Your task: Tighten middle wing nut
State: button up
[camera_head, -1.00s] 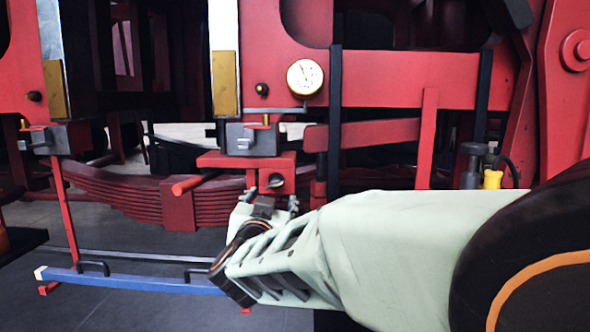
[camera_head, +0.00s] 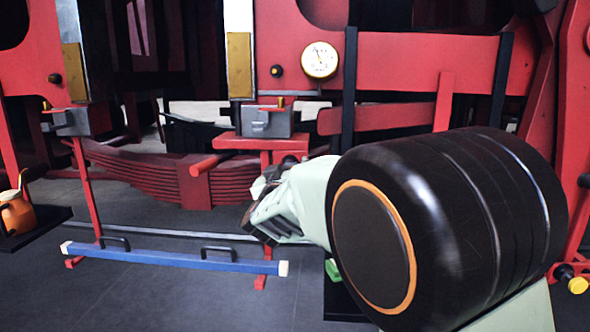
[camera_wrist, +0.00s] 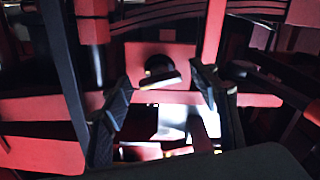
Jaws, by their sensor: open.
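In the wrist view, a dark round knob with a pale bar across it (camera_wrist: 160,74) sits on a red block (camera_wrist: 160,60). It looks like the wing nut, but its wings are not clear. The open fingers of my gripper (camera_wrist: 160,88) stand on either side of it, apart from it; the depth gap cannot be told. In the head view, my gripper (camera_head: 264,192) is beside the red stand (camera_head: 240,143), just below its top. My own arm hides most of the stand's front there, and the fingertips are not clear.
A grey block (camera_head: 266,122) sits on the stand below a round gauge (camera_head: 319,60). A red leaf spring (camera_head: 150,178) lies behind. A blue bar with handles (camera_head: 170,257) is low in front. An orange can (camera_head: 18,216) stands on a dark shelf at left. Open floor lies between.

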jog(key=shift+w, duration=0.7)
jog(key=shift+c, duration=0.7)
jog(key=c, duration=1)
jog(key=shift+m+b, duration=0.4)
jog(key=shift+m, duration=1.5)
jog(key=shift+c, duration=0.2)
jog(key=o, duration=1.2)
jog(key=shift+s, duration=0.1)
jog(key=s, duration=1.2)
jog(key=shift+a, duration=0.15)
